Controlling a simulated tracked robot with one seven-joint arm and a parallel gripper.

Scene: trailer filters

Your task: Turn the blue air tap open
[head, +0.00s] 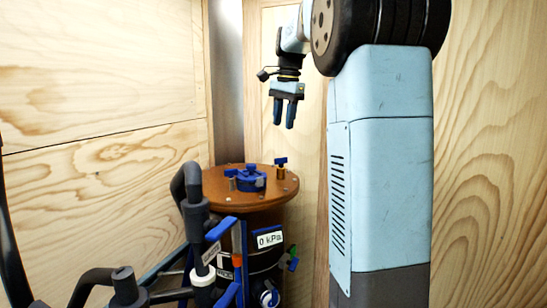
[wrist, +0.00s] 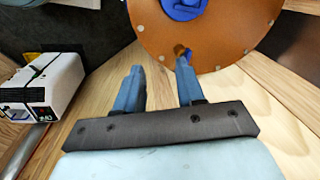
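A small tap (head: 281,162) with a blue handle on a brass body stands near the edge of a round brown lid (head: 230,198) in the head view. Its handle appears roughly level. My gripper (head: 283,124) hangs above the tap, fingers pointing down, apart from it. In the wrist view my gripper (wrist: 158,68) has its two blue fingers spread with nothing between them. The tap (wrist: 186,52) shows there just past the right fingertip, partly hidden by it. Other blue handles, such as a lever (head: 221,229), sit on the pipes; no readable label marks the air tap.
A blue fitting (head: 248,180) sits at the lid's middle, with bolts around the rim. A display (head: 269,239) reads 0 kPa. Dark pipes (head: 193,220) rise at left. Wooden walls stand close behind; the air above the lid is free.

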